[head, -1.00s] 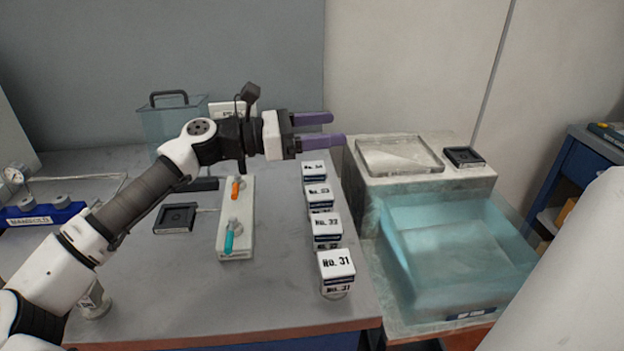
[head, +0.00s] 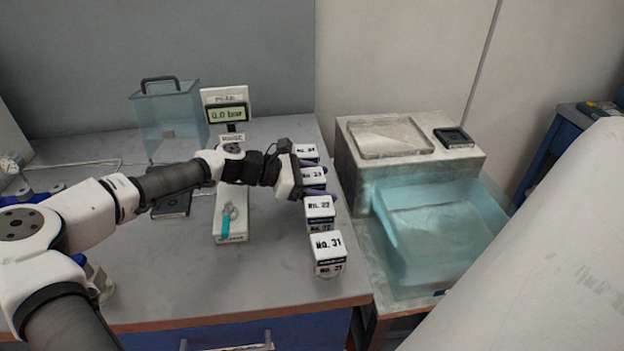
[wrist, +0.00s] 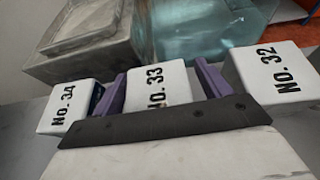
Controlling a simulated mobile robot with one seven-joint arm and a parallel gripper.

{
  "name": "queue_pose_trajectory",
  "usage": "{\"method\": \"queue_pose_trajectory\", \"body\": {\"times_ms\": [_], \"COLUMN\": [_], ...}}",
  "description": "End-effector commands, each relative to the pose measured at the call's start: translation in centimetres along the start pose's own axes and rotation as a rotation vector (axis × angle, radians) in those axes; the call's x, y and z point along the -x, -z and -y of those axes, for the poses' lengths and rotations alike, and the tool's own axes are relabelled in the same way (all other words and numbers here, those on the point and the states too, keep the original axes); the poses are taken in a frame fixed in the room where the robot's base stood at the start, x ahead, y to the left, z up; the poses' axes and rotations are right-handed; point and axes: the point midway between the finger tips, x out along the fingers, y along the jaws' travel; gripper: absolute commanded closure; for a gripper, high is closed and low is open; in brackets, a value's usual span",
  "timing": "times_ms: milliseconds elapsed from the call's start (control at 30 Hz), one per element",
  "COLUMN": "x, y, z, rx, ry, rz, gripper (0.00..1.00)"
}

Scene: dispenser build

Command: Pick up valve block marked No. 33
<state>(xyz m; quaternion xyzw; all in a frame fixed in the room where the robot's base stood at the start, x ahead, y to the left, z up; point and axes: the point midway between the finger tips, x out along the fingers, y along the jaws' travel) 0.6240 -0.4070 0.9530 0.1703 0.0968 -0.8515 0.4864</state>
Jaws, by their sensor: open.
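The valve block marked No. 33 (head: 312,177) is a white cube with black lettering, third from the front in a row along the table's right side. It also shows in the wrist view (wrist: 158,88), standing between the two purple fingers. My gripper (head: 315,183) is open, with one finger on each side of this block; the wrist view shows the fingers (wrist: 160,88) too. A narrow gap shows by the fingers, and I cannot tell whether they touch it. The block's lower part is hidden by my gripper.
Block No. 32 (head: 320,208) stands close on the near side and block No. 34 (wrist: 68,105) close on the far side. Block No. 31 (head: 327,250) is nearest the front. A teal-handled valve panel (head: 231,205) lies left; a clear blue basin (head: 440,235) is right.

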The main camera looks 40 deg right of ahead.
Motion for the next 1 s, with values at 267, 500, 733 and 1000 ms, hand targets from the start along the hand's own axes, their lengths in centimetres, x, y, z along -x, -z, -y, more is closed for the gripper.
{"method": "queue_pose_trajectory", "body": {"times_ms": [267,500,733,1000], "x": [-0.37,-0.35,-0.35,-0.30], "y": [0.08,0.06,0.05,-0.11], "z": [0.01,0.01,0.01,-0.02], "rx": [0.001,0.001,0.001,0.000], "ry": [0.000,0.000,0.000,-0.001], "rz": [0.001,0.001,0.001,0.003], "gripper": [0.24,0.55,0.85,0.90]}}
